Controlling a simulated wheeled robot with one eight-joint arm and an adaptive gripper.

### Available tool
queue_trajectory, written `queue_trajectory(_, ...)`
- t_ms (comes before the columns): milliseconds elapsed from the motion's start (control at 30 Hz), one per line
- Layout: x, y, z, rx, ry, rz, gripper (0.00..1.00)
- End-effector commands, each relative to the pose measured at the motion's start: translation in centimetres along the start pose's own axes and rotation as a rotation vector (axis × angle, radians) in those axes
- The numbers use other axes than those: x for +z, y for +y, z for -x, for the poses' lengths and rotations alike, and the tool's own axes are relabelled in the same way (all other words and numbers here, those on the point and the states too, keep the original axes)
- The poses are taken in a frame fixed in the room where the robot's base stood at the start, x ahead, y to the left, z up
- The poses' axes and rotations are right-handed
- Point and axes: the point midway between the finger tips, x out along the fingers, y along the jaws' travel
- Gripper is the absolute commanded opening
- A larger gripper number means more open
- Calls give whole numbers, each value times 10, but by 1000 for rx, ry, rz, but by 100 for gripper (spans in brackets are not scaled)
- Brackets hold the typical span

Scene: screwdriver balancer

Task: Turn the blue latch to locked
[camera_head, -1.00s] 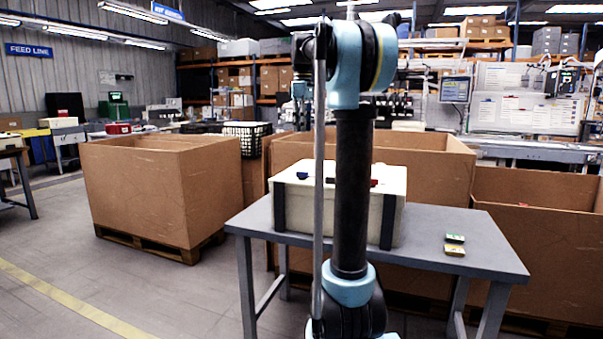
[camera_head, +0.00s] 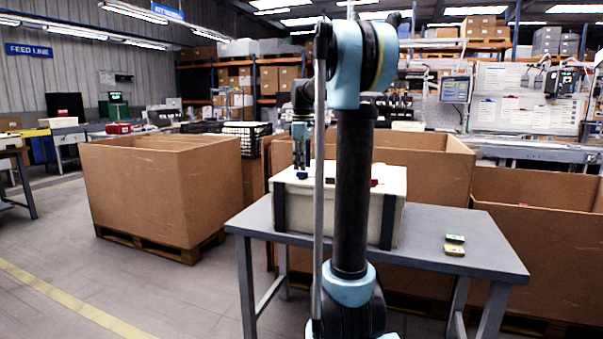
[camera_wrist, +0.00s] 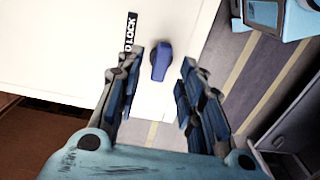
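The cream box (camera_head: 333,212) stands on the grey table with the blue latch (camera_head: 303,176) on its top, left of my arm's column. In the wrist view the blue latch (camera_wrist: 161,60) is a dark blue knob on the cream surface, beside a black label (camera_wrist: 130,32) whose visible part reads "LOCK". My gripper (camera_head: 301,164) points down just above the latch. In the wrist view its two fingers (camera_wrist: 165,64) are apart, one on each side of the latch, with gaps showing. Contact is not visible.
A red part (camera_head: 374,183) sits on the box top to the right, partly behind my arm. Large cardboard bins (camera_head: 150,195) stand around the table.

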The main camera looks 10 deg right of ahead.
Motion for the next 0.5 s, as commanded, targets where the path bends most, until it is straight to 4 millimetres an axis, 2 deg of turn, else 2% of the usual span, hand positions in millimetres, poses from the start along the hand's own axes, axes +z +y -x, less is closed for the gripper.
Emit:
queue_trajectory(200,0,0,-24,0,0,0,35)
queue_trajectory(500,0,0,-32,0,0,0,35)
